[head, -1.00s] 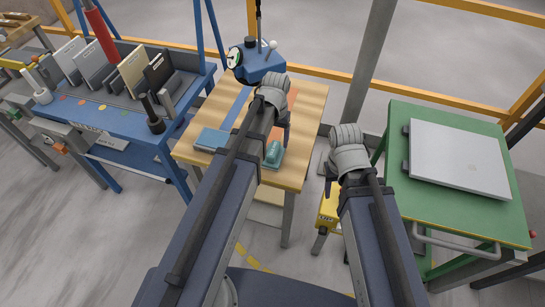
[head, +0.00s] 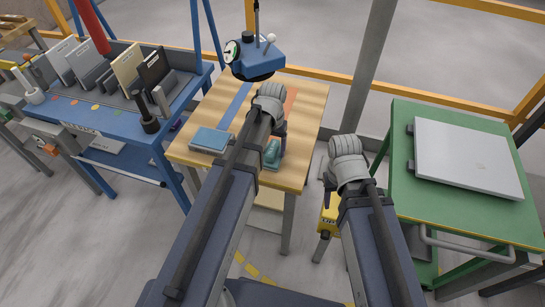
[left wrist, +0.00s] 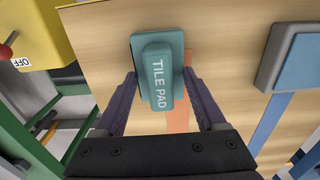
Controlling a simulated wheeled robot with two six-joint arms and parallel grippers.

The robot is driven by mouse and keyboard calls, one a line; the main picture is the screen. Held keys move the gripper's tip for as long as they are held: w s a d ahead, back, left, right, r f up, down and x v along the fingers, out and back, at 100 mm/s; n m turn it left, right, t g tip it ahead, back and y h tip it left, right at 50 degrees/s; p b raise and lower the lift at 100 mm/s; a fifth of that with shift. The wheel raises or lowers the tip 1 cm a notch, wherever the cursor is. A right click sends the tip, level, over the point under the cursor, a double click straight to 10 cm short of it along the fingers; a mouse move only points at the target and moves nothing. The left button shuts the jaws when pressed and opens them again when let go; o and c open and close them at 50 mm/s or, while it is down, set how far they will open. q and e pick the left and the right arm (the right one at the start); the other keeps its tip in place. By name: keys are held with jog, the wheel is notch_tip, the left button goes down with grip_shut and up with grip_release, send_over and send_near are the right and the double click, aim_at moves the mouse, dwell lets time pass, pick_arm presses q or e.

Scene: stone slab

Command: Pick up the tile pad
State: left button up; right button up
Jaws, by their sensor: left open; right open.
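The tile pad (left wrist: 158,80) is a teal block with a handle-like ridge lettered "TILE PAD". It lies on the wooden table top (left wrist: 105,40). In the head view the tile pad (head: 271,154) shows partly beside my left arm. My left gripper (left wrist: 160,77) is open, with its two purple fingers on either side of the pad's ridge; I cannot tell whether they touch it. In the head view my left gripper (head: 279,136) is mostly hidden by its own wrist. My right gripper (head: 328,187) is in the gap between the wooden and green tables, away from the pad.
A blue-topped grey block (head: 211,140) lies on the wooden table left of my arm. A blue device with a dial (head: 257,58) is at the table's back. A blue rack bench (head: 105,112) stands left. A green table (head: 455,225) with a pale slab (head: 468,157) stands right.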

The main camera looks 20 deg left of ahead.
pick_arm(q)
jog(key=shift+c, duration=0.3)
grip_shut()
dwell(0.3)
